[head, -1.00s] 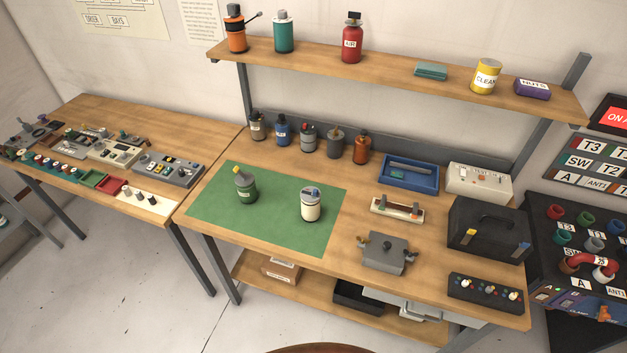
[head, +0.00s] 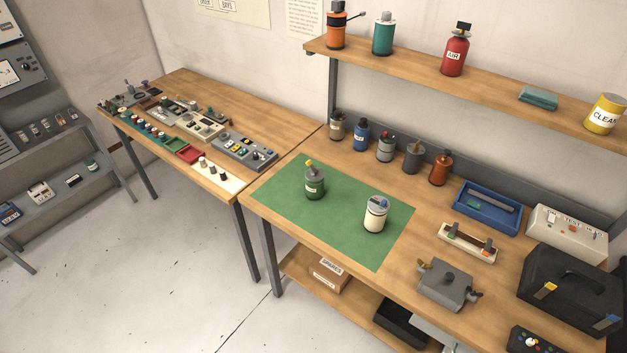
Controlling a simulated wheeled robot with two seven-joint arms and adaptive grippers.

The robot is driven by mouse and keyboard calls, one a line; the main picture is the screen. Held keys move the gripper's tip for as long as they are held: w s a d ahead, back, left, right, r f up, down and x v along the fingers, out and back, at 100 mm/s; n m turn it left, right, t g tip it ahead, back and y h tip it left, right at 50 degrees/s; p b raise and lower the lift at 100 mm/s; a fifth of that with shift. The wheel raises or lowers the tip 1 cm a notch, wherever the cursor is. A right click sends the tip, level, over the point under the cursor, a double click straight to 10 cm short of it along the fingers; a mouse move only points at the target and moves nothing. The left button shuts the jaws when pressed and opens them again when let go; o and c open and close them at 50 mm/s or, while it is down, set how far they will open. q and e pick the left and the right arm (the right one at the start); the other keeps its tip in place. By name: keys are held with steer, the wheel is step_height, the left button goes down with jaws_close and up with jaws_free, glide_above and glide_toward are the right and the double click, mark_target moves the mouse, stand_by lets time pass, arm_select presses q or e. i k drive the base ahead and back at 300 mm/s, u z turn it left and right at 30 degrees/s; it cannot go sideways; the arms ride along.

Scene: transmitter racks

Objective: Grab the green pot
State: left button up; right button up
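The green pot (head: 315,184) stands upright on the left part of the green mat (head: 345,236) on the workbench. It has a pale label and a yellow piece at its top. A cream pot (head: 376,215) with a greyish-blue top stands to its right on the same mat. Nothing touches the green pot. Neither of my grippers shows in the head view.
Several bottles, one of them blue (head: 361,134), line the bench's back edge. A shelf (head: 420,64) hangs above. A blue tray (head: 487,208), a grey box (head: 446,284) and a black case (head: 572,290) fill the right. Another table (head: 265,125) adjoins at left; floor (head: 130,290) is clear.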

mark_target(315, 182)
steer(key=u, duration=0.15)
steer(key=k, duration=0.25)
steer(key=u, duration=1.05)
steer(key=k, duration=1.1)
steer(key=u, duration=0.95)
steer(key=i, duration=1.35)
steer(key=z, duration=0.3)
steer(key=i, duration=1.5)
steer(key=z, duration=1.65)
steer(key=i, duration=0.95)
steer(key=z, duration=1)
steer(key=i, duration=0.4)
